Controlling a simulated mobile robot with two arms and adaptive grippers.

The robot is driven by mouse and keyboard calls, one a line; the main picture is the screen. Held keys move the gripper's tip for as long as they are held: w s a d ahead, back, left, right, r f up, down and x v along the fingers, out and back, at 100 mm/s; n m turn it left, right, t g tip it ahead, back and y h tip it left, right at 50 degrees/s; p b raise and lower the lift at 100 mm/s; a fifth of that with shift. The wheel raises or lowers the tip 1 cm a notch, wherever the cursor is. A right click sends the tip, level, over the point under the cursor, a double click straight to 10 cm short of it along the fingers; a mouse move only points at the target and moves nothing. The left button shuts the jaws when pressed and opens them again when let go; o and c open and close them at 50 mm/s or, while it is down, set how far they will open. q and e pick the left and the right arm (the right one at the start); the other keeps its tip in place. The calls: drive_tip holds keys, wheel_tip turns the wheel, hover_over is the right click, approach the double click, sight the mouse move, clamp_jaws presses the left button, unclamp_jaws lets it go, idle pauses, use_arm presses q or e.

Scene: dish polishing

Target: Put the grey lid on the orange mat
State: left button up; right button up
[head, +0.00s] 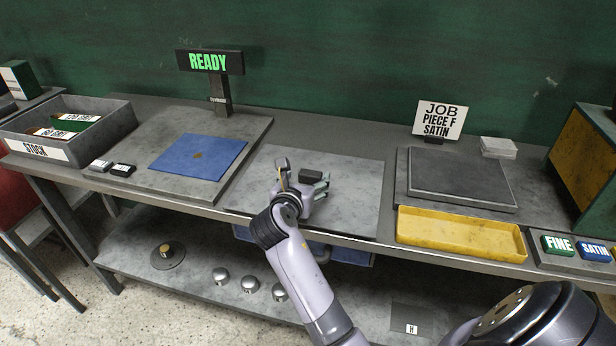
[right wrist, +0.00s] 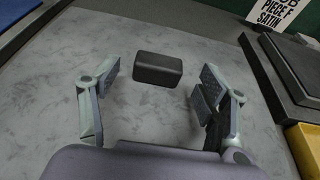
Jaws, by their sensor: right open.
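My right gripper (head: 304,176) is open over the grey plate in the middle of the bench. A small dark block (head: 311,176) lies on the plate just ahead of the fingers. In the right wrist view the block (right wrist: 158,69) shows between the spread fingertips (right wrist: 157,90), with a gap on each side. A grey round disc with a brass knob (head: 167,254), perhaps the grey lid, lies on the lower shelf at the left. I see no orange mat. A blue mat (head: 181,165) with a small brown spot lies on the left slab. My left gripper is out of view.
A READY sign (head: 210,62) stands behind the blue mat. A dark slab (head: 460,178) and a yellow tray (head: 460,233) are at right. Several metal domes (head: 249,284) sit below.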

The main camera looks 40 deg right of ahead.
drive_tip(key=v, duration=0.9)
drive_tip(key=shift+s+a+r, duration=0.1)
drive_tip(key=shift+s+a, duration=0.05)
